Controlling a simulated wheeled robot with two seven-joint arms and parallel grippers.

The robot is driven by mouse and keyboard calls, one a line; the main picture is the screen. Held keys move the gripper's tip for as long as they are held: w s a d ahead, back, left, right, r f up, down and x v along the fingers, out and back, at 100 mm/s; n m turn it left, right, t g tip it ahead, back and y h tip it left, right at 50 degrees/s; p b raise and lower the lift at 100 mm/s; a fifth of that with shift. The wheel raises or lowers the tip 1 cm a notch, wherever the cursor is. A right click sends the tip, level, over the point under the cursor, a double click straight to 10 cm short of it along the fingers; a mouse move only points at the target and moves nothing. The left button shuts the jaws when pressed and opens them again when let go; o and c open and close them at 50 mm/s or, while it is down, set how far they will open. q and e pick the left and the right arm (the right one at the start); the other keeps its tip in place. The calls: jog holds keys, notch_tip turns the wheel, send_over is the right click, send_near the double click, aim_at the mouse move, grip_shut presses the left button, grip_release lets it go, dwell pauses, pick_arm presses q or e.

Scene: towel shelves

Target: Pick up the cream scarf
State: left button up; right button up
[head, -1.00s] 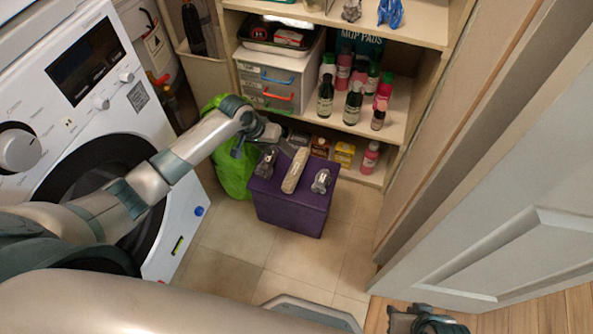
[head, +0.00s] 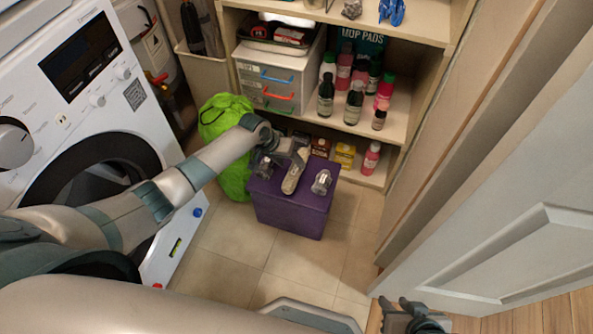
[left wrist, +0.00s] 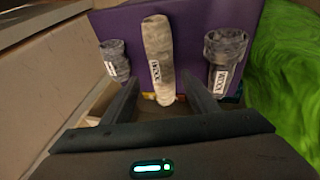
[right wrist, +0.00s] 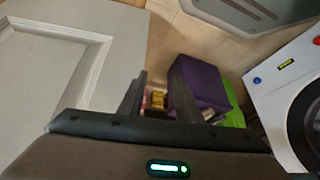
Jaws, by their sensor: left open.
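The cream scarf (head: 292,180) is a slim roll lying on top of the purple box (head: 287,212), between two grey rolled scarves. In the left wrist view the cream scarf (left wrist: 158,55) carries a white label. My left gripper (left wrist: 160,90) is open, with one finger on each side of the scarf's near end; I cannot tell whether the fingers are down at its height. In the head view the left gripper (head: 290,157) covers the scarf's far end. My right gripper (right wrist: 160,75) is open and empty, low beside the door.
Grey scarves lie left (head: 264,167) and right (head: 321,181) of the cream one. Shelves with bottles (head: 354,102) and a drawer unit (head: 277,85) stand behind. A green bag (head: 228,120) is left of the box; a washing machine (head: 75,110) and door (head: 500,220) flank the floor.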

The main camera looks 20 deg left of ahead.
aim_at(294, 167)
pick_arm(q)
jog(key=shift+w+d+f, duration=0.1)
jog(key=shift+d+f, duration=0.05)
jog(key=shift+f, duration=0.45)
jog(key=b+x, duration=0.1)
jog(key=x, duration=0.2)
jog(key=shift+f, duration=0.15)
jog(key=shift+w+f+b, duration=0.1)
jog(key=shift+f+b, duration=0.2)
jog(key=shift+f, duration=0.05)
pick_arm(e)
jog(key=shift+w+a+r+t+y, duration=0.1)
jog(key=shift+w+a+t+y, duration=0.15)
jog(key=shift+a, duration=0.3)
jog(key=shift+w+a+r+t+y, duration=0.15)
jog(key=shift+w+a+t, duration=0.15)
jog(key=shift+a, duration=0.25)
jog(key=shift+s+f, duration=0.1)
pick_arm(q)
jog(key=c, duration=0.8)
jog(key=shift+c, duration=0.5)
pick_arm(e)
jog(key=shift+d, duration=0.2)
jog(key=shift+w, duration=0.25)
